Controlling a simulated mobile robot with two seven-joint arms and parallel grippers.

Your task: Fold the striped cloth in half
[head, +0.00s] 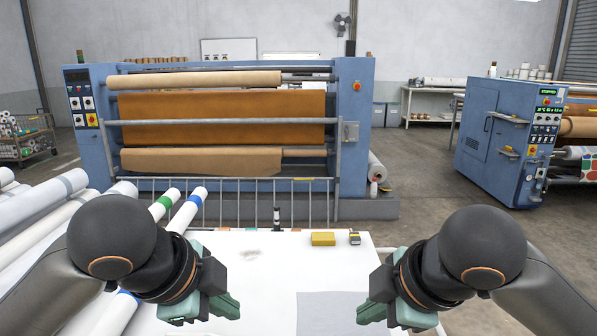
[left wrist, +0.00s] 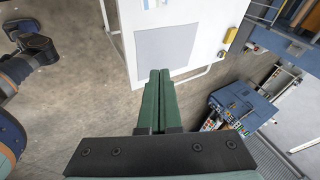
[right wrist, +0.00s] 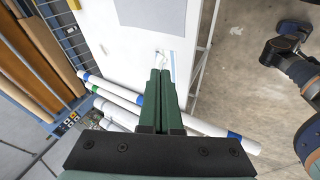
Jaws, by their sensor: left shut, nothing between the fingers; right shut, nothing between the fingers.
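A flat pale grey cloth (head: 335,312) lies on the white table (head: 280,270), low in the head view and partly cut off by its bottom edge. I cannot make out stripes on it. It shows whole as a grey rectangle in the left wrist view (left wrist: 166,55) and partly in the right wrist view (right wrist: 150,14). My left gripper (head: 232,307) is shut and empty, to the left of the cloth. My right gripper (head: 366,312) is shut and empty, near the cloth's right side in the head view. Neither gripper appears to touch the cloth.
A yellow block (head: 323,239) and a small dark tool (head: 355,239) lie at the table's far edge. White rolls (head: 40,205) crowd the left side. A blue calender press (head: 235,120) stands behind a railing (head: 245,200). A blue control cabinet (head: 510,140) is at right.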

